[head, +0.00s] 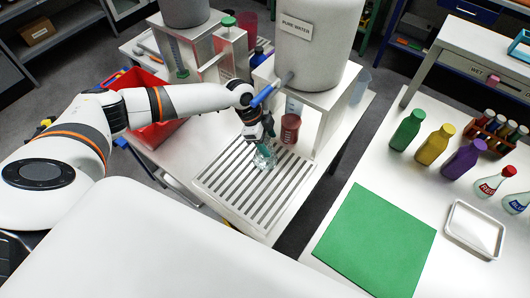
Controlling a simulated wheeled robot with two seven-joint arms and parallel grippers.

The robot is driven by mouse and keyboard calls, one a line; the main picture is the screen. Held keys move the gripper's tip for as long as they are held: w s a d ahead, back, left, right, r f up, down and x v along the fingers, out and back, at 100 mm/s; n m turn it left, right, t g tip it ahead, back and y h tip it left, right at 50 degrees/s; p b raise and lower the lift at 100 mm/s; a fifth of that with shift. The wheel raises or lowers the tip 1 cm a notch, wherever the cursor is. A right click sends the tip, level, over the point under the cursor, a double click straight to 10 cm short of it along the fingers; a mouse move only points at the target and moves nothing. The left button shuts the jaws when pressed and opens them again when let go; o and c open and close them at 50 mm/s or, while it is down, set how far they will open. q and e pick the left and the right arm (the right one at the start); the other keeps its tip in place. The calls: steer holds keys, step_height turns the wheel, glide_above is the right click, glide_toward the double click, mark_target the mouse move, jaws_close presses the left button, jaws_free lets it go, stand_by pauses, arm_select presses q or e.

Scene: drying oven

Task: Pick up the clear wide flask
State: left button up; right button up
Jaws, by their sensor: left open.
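The clear flask (265,158) stands on the slotted drain grate (228,183) of the white table, below the pure water tank's tap. It looks pale green and see-through. My left gripper (259,136) comes down from above at the flask's top. Its jaws are open and dark, close around or beside the flask's neck; I cannot tell which, or whether they touch it. The gripper hides part of the flask's upper end. My right gripper is not in view.
The pure water tank (318,45) with a blue tap handle (264,96) stands close behind the gripper. A red beaker (290,128) is near the flask. A red bin (150,133) lies beneath my arm. Bottles and a green mat (375,240) occupy the right table.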

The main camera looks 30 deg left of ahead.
arm_select(q)
jaws_close()
steer(key=shift+r, duration=0.1)
stand_by(0.4)
